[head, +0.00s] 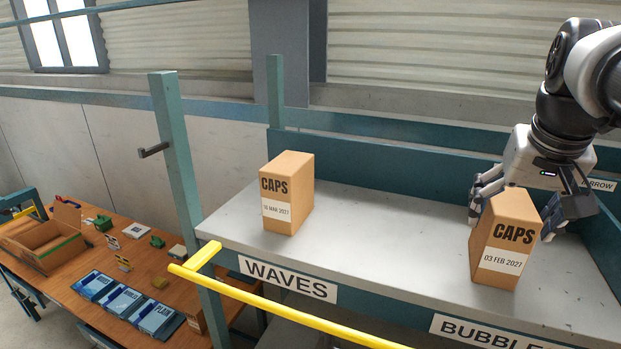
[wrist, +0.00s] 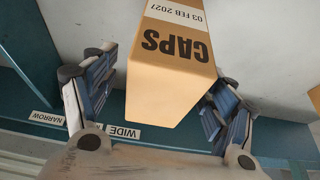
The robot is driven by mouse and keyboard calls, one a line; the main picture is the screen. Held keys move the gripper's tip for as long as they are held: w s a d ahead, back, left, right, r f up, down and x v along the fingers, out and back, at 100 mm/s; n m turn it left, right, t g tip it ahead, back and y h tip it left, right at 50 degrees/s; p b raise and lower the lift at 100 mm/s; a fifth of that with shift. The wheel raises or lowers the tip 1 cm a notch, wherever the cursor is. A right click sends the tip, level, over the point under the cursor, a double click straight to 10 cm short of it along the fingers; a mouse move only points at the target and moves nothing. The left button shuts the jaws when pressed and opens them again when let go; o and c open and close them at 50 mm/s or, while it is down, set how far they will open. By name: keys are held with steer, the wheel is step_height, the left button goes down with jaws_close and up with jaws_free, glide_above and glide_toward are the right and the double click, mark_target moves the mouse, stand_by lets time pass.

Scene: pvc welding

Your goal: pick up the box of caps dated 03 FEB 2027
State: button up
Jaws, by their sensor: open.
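The brown caps box dated 03 FEB 2027 (head: 503,240) stands upright on the grey shelf at the right in the head view. In the wrist view the same box (wrist: 178,65) shows upside down, its date label at the top edge. My gripper (head: 512,212) is open, with one finger on each side of the box. In the wrist view the fingers of my gripper (wrist: 160,100) flank the box, with a visible gap on the left side; contact on the right is unclear.
The grey shelf (head: 385,240) is clear between the boxes. A yellow rail (head: 290,310) runs along its front, and a teal post (head: 178,160) stands at its left. A wooden table (head: 120,265) at lower left holds an open carton (head: 40,245) and several small items.

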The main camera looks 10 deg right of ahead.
steer(key=x, duration=0.3)
steer(key=shift+w+a+f, duration=0.1)
steer(key=shift+w+f, duration=0.05)
steer(key=shift+f, duration=0.25)
steer(key=shift+r, duration=0.1)
steer(key=c, duration=1.4)
